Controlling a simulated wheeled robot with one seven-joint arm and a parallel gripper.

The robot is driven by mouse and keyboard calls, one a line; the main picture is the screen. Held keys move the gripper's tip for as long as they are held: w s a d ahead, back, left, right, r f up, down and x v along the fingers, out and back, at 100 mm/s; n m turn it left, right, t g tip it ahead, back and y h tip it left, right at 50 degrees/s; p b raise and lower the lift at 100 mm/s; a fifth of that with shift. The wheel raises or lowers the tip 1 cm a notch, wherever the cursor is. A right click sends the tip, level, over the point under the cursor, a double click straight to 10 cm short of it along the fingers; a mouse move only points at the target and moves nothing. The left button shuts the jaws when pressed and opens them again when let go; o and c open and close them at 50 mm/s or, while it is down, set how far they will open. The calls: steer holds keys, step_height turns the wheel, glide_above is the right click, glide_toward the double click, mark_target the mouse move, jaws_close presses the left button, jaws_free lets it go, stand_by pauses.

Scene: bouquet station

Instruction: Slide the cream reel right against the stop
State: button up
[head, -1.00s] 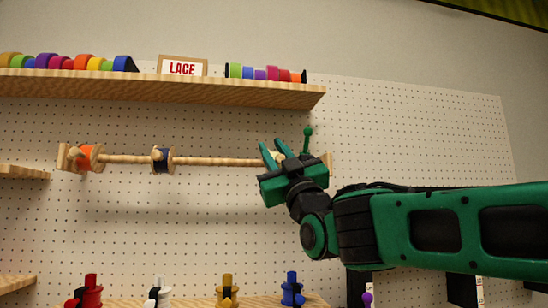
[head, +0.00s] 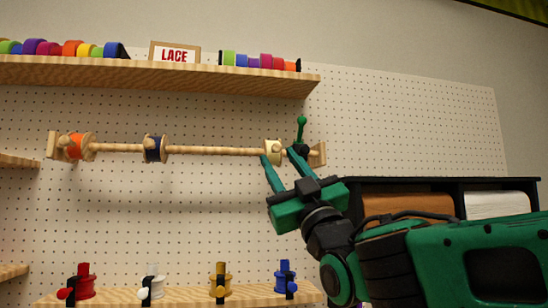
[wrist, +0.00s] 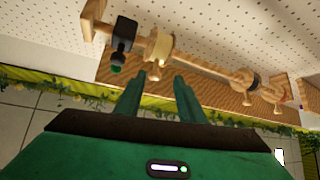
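The cream reel (head: 273,152) sits on the wooden rod (head: 215,151) near its right end. The stop, a black block (head: 298,153) with a green-knobbed lever (head: 301,124), is on the rod just right of the reel. In the wrist view a narrow gap seems to show between the reel (wrist: 160,47) and the black block (wrist: 122,35). My gripper (head: 278,158) is open, its fingers reaching up from below, one near each side of the reel. In the wrist view the fingertips (wrist: 153,90) appear short of the reel, with nothing between them.
A navy reel (head: 154,149) and an orange reel (head: 76,146) are farther left on the rod. A shelf (head: 200,78) with ribbon rolls and a LACE sign (head: 174,54) hangs above. A lower shelf (head: 190,297) carries several coloured spools.

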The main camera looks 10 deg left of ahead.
steer(key=shift+v, duration=1)
